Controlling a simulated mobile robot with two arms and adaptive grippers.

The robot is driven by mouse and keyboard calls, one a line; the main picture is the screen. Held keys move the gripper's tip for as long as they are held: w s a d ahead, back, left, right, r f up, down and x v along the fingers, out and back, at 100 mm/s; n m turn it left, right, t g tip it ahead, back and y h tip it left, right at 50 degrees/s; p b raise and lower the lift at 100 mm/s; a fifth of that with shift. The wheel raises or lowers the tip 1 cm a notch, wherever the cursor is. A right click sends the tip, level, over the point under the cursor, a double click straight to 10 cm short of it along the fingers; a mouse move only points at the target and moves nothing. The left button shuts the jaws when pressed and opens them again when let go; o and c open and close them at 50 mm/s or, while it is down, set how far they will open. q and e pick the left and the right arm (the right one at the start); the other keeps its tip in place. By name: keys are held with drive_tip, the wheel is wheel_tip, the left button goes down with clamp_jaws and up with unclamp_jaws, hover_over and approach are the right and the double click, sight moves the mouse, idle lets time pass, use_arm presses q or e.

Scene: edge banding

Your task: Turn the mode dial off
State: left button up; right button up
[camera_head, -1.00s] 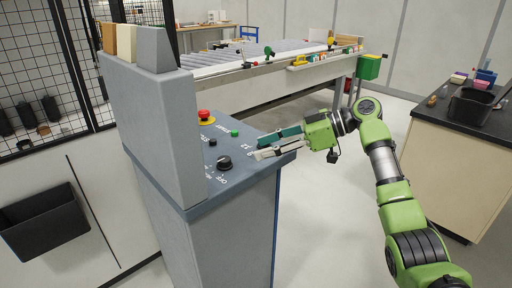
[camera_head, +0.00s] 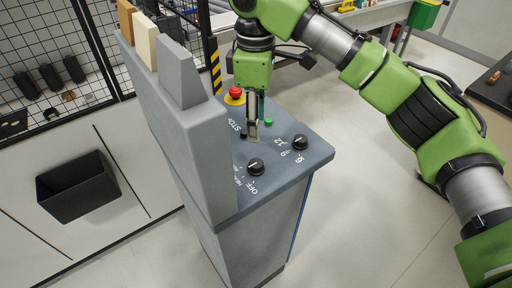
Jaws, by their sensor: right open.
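The mode dial (camera_head: 255,166) is a black knob with a pale pointer mark on the console's sloped top. White lettering including "OFF" is printed beside it; the rest is too small to read surely. My right gripper (camera_head: 256,118) points down over the console, behind the dial in the picture and apart from it. Its fingers are open with nothing between them. The fingers partly cover the area around the small black button and the green button. My left gripper is not in view.
A second black dial (camera_head: 300,142) with number marks sits to the right. A red stop button (camera_head: 235,93) on a yellow ring, a green button (camera_head: 269,121) and a small black button (camera_head: 243,133) are close to my fingers. A tall grey panel (camera_head: 180,135) borders the console's left side.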

drive_tip(key=p, duration=0.1)
hover_over(256, 163)
drive_tip(key=f, duration=0.4)
drive_tip(key=shift+s+d+f, duration=0.1)
drive_tip(key=shift+s+f, duration=0.1)
drive_tip(key=shift+f, duration=0.2)
wheel_tip(256, 163, down, 7)
drive_tip(key=shift+w+f+p, duration=0.1)
drive_tip(key=shift+w+p, duration=0.05)
drive_tip(key=shift+p, duration=0.75)
drive_tip(key=shift+f, duration=0.45)
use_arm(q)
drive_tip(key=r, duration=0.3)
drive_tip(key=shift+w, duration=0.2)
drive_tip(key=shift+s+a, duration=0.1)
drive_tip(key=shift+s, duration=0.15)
use_arm(e)
drive_tip(key=c, duration=1.1)
